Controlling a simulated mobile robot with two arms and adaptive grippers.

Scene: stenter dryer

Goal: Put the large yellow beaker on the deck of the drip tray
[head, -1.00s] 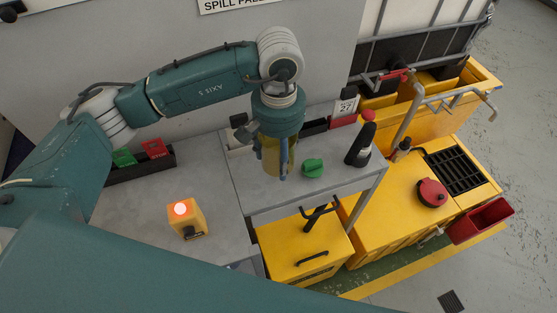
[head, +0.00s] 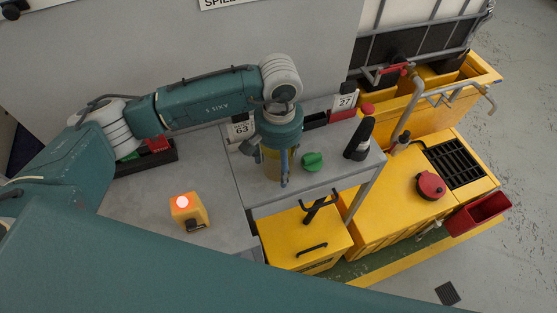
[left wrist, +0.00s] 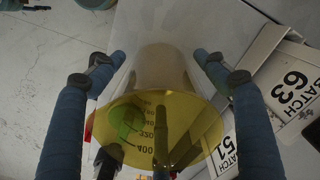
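The large yellow beaker (head: 271,165) is translucent and appears to stand upright on the grey shelf, partly hidden by my left gripper (head: 269,171). In the left wrist view I look down into the beaker (left wrist: 140,118), with dark graduation marks on its wall. My left gripper's blue fingers (left wrist: 160,58) stand on either side of it, with a visible gap at each side, so the gripper looks open around it. My right gripper is not in view.
A green knob (head: 312,161) and a black bottle-like object (head: 358,139) stand right of the beaker. Batch cards (head: 240,131) are behind it. An orange-lit yellow box (head: 188,212) sits on the left worktop. A yellow unit with a black grate (head: 455,163) stands at right.

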